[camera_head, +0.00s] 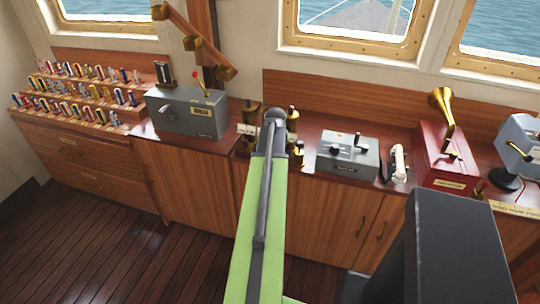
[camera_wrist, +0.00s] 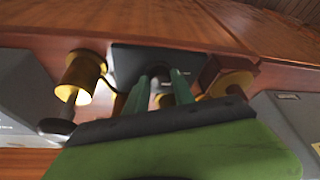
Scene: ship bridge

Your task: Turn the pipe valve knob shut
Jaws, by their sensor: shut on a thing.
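My gripper (camera_wrist: 165,80) points away from the camera in the wrist view, its two dark green fingers on either side of a small grey and dark part. I take this part to be the pipe valve knob (camera_wrist: 163,99), in front of a dark block (camera_wrist: 128,60). My gripper is shut on it. How far the knob is turned cannot be told. In the head view my green arm reaches to the counter and covers the gripper and knob. Brass fittings (camera_head: 292,119) show beside the arm's end.
A brass cylinder (camera_wrist: 80,75) stands left of the fingers and a brass fitting (camera_wrist: 232,82) right, both close. On the counter, a grey lever box (camera_head: 190,112) stands left; a grey control box (camera_head: 347,153), a white handset (camera_head: 399,163) and a red box with brass horn (camera_head: 445,160) stand right.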

